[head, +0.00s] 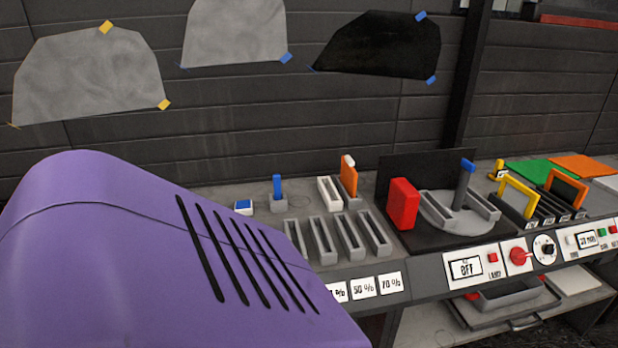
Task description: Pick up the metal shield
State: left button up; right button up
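I cannot surely identify the metal shield in the head view. Grey flat pieces lie on the lower shelf (462,331) at the bottom right, among them a shallow grey tray (508,294), but I cannot tell whether one is the shield. Neither of my grippers is in view. A large near shape hides the lower left, including part of the bench.
The bench (322,200) carries grey slotted holders (349,236), a red block (403,203), a round grey fixture (445,212), and yellow (518,193) and orange-black (566,188) handled pieces. A control panel (465,267) reads OFF. Film sheets (85,75) hang on the wall.

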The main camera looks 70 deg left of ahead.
aim_at(349, 176)
jog(key=u, duration=1.9)
